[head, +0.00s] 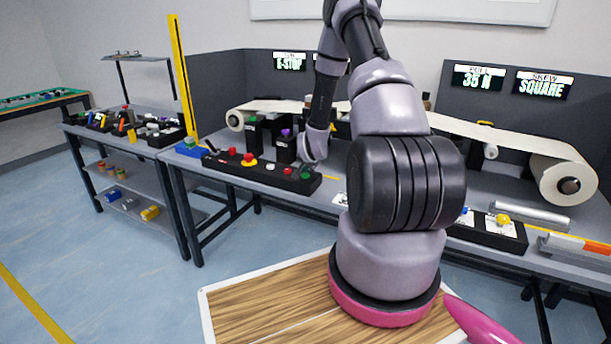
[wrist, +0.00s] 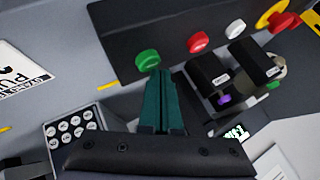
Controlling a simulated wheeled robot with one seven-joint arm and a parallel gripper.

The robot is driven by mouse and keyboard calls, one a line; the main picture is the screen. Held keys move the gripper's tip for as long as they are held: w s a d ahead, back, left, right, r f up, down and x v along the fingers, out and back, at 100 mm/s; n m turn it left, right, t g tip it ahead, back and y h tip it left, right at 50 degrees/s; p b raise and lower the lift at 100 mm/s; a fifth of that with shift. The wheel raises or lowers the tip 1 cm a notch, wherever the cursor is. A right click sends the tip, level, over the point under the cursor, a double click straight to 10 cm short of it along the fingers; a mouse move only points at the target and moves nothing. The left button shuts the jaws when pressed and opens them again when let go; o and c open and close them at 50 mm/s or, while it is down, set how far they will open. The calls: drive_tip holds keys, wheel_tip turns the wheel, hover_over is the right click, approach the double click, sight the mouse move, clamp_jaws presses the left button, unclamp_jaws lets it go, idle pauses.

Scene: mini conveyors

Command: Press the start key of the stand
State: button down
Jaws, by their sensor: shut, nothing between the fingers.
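The stand is a long black control box with colored keys along its top (head: 270,177); it also shows in the wrist view (wrist: 175,25). A green key (wrist: 148,60), likely the start key, sits at one end of the row, and it shows at the right end in the head view (head: 305,175). My gripper (wrist: 160,76) is shut and empty, its dark green fingers pointing at the box edge just beside the green key. I cannot tell whether the fingertips touch the key. In the head view my arm hides part of the bench.
Red (wrist: 197,42) and white (wrist: 236,28) keys and a red key on yellow (wrist: 272,14) share the box. Two black labelled blocks (wrist: 207,75) stand close to my fingers. A keypad (wrist: 72,130) lies nearby. Displays (head: 290,62) stand behind the bench.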

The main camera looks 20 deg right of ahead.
sight(305, 175)
drive_tip(key=shift+f, duration=0.45)
idle(0.6)
drive_tip(key=shift+r, duration=0.85)
drive_tip(key=shift+r, duration=2.55)
